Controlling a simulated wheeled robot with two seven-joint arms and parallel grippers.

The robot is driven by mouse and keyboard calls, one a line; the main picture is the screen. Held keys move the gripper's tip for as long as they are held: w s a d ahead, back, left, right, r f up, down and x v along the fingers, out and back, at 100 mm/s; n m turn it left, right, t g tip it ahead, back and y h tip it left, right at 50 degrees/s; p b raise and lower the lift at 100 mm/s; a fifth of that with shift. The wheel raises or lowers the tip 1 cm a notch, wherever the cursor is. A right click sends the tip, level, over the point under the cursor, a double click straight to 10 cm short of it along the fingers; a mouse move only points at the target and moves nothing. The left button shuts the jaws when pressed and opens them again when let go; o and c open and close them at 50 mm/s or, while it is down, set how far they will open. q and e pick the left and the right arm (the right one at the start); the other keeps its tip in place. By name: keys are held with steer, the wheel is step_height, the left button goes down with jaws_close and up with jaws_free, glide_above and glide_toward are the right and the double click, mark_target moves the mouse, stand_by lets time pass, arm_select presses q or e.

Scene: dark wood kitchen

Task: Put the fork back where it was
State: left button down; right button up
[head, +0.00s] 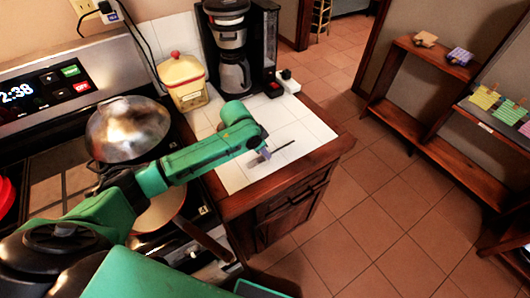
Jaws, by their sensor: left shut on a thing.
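The fork (284,147) shows as a thin dark strip over the white tiled counter (310,125), near its front right part. My left gripper (262,157) is shut on the near end of the fork. The fork points to the right and away from me. It is too small to tell whether it touches the tiles. My left arm comes in from the lower left and hides part of the counter and stove. My right gripper is not in view.
A coffee maker (233,50), a yellow canister (184,82) and a power strip (286,82) stand at the counter's back. A pan with a steel lid (128,128) is on the stove at left. Tiles around the fork look clear. A wooden shelf (425,95) stands across the floor.

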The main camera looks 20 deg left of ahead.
arm_select(q)
steer(key=shift+r, duration=0.1)
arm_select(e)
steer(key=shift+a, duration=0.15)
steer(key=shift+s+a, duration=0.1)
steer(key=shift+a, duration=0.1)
arm_select(q)
steer(key=shift+f, duration=0.65)
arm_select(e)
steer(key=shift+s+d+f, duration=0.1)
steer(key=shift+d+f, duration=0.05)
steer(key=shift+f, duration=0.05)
arm_select(q)
steer(key=c, duration=0.9)
jaws_free()
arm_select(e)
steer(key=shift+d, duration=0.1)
arm_select(q)
steer(key=b+v, duration=0.1)
steer(key=v, duration=1.3)
steer(key=shift+r+b, duration=0.3)
steer(key=shift+b, duration=0.05)
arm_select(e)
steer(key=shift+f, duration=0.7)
